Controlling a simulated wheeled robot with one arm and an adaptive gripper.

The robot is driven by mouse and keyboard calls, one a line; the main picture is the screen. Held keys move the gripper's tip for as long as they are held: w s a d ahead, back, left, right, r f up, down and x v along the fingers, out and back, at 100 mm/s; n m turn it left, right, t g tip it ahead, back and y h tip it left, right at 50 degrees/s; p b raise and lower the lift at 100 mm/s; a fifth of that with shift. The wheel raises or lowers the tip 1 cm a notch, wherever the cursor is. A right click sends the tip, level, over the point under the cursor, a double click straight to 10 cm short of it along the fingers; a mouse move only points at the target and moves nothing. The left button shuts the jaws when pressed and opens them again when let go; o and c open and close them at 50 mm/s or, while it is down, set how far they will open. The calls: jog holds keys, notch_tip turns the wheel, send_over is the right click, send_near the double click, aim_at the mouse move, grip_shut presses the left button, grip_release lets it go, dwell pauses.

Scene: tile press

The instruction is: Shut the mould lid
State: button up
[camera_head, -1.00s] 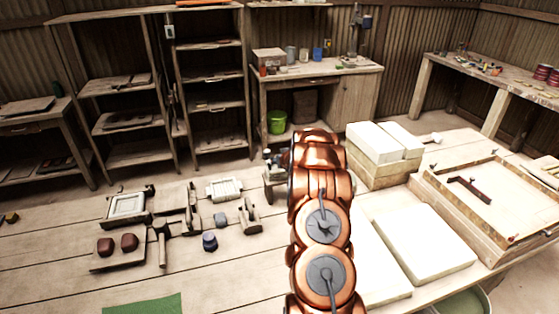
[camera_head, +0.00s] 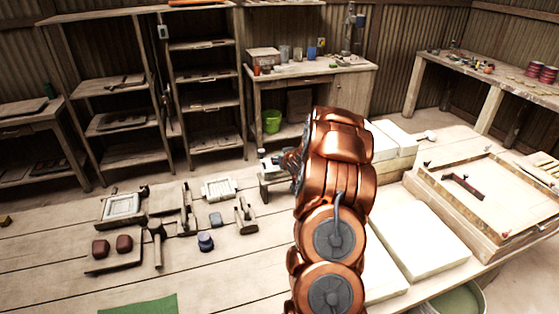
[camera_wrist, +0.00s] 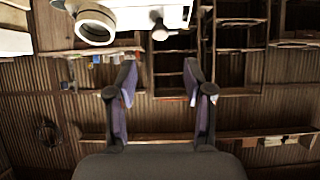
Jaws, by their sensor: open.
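A framed mould with a pale square inside (camera_head: 122,206) lies on the left part of the plank table in the head view. A second pale slab-like piece (camera_head: 218,188) lies behind and right of it, with a wooden upright piece (camera_head: 186,212) between them. I cannot tell for certain which part is the mould lid. My gripper (camera_wrist: 160,82) shows in the wrist view with its two dark fingers apart and nothing between them. In the head view my copper arm mostly hides it, above the table's back edge.
Two red-brown lumps on a board (camera_head: 114,249), a mallet (camera_head: 157,240), a dark blue round thing (camera_head: 205,241) and a green cloth (camera_head: 142,305) lie on the table. White slabs (camera_head: 420,238) and a wooden tray (camera_head: 490,195) stand right of my arm. The table's left front is mostly clear.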

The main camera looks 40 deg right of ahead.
jog(key=shift+s+a+r, duration=0.25)
jog(key=shift+s+r, duration=0.05)
jog(key=shift+s, duration=0.2)
